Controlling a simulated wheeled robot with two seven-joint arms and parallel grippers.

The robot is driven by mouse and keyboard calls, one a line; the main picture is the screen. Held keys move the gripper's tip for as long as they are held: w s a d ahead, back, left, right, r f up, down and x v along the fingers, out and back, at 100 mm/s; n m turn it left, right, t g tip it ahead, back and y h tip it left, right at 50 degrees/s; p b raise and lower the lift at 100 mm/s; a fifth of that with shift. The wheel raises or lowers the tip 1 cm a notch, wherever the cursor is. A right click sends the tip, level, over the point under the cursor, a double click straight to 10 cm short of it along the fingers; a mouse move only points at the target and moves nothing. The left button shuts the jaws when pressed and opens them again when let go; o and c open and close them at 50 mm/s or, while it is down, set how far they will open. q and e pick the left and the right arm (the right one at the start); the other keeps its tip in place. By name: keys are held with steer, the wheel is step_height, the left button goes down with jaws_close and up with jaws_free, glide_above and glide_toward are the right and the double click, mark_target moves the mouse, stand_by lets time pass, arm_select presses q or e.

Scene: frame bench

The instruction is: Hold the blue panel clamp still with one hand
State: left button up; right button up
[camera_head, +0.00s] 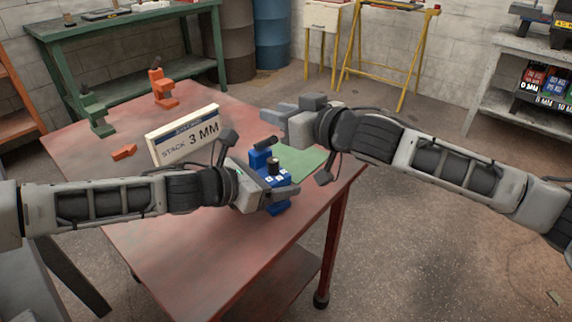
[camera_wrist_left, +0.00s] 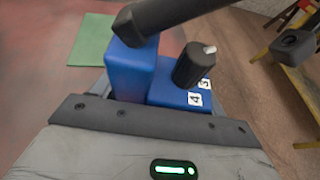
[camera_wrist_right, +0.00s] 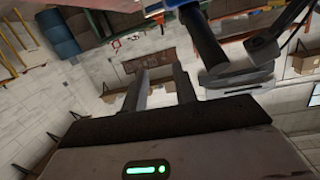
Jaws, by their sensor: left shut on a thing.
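The blue panel clamp (camera_head: 274,178) stands near the right edge of the red table, by a green mat. It has a black bar handle, a black knob and white number labels. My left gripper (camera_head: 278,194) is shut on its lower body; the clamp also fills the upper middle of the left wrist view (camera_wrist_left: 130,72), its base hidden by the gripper. My right gripper (camera_head: 278,112) is above and behind the clamp, apart from it. Its two fingers (camera_wrist_right: 160,88) are parted with nothing between them. Part of the blue clamp (camera_wrist_right: 170,3) shows at the top of the right wrist view.
A sign reading "STACK 3 MM" (camera_head: 184,138) stands left of the clamp. The green mat (camera_head: 308,160) is bare where visible. The table's front (camera_head: 190,262) is clear.

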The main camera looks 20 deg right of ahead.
mark_target(279, 166)
steer(key=s+d+f+n+g+y, duration=0.7)
steer(key=s+d+f+n+y, duration=0.1)
steer(key=s+d+n+y, duration=0.15)
steer(key=shift+m+h, duration=0.25)
steer(key=shift+m, duration=0.2)
steer(key=x, duration=1.1)
steer(key=shift+s+a+r, duration=0.1)
steer(key=shift+s+r, duration=0.05)
steer(key=shift+s, duration=0.15)
jaws_close()
